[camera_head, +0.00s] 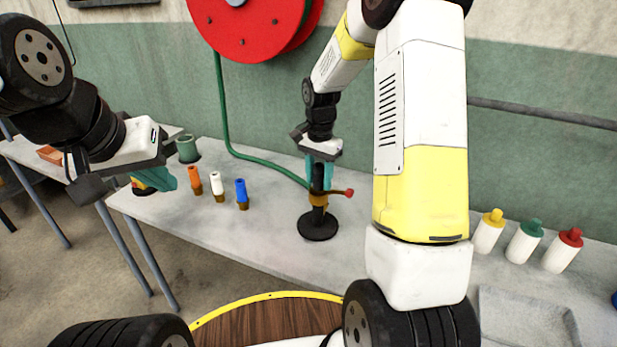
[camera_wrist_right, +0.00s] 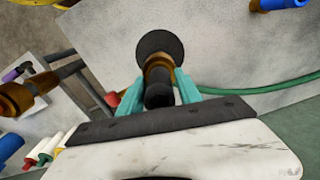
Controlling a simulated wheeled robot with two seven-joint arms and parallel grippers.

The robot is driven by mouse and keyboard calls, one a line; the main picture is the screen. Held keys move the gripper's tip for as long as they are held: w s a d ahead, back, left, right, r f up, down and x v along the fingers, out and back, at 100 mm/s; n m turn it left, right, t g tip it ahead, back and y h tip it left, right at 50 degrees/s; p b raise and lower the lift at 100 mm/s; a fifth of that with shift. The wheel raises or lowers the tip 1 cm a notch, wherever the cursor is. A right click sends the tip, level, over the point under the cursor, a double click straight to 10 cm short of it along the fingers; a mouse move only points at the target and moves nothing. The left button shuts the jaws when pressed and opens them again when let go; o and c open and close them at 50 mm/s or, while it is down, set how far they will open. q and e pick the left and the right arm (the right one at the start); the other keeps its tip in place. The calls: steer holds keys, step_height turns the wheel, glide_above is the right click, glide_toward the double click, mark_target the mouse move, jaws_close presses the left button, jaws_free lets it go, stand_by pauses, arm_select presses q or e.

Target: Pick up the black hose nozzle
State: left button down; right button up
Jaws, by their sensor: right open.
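The black hose nozzle (camera_head: 318,178) stands upright above a brass fitting on a round black base (camera_head: 318,226) on the table. In the right wrist view the nozzle (camera_wrist_right: 159,95) points toward the camera. My right gripper (camera_head: 321,170) is over it from above, with its teal fingers apart. In the wrist view the right gripper's fingers (camera_wrist_right: 160,98) lie on either side of the nozzle; whether they touch it is unclear. My left gripper (camera_head: 156,178) hangs at the left, near the table's left end; its fingers overlap in view.
Orange (camera_head: 194,180), white (camera_head: 217,184) and blue (camera_head: 241,191) nozzles stand left of the black one. A green hose (camera_head: 222,110) runs from the red reel (camera_head: 252,28) toward the stand. A red-tipped lever (camera_head: 348,193) sticks out right. Capped bottles (camera_head: 524,242) stand at the right.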

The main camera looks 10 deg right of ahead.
steer(key=shift+f, duration=0.1)
steer(key=shift+c, duration=0.4)
jaws_close()
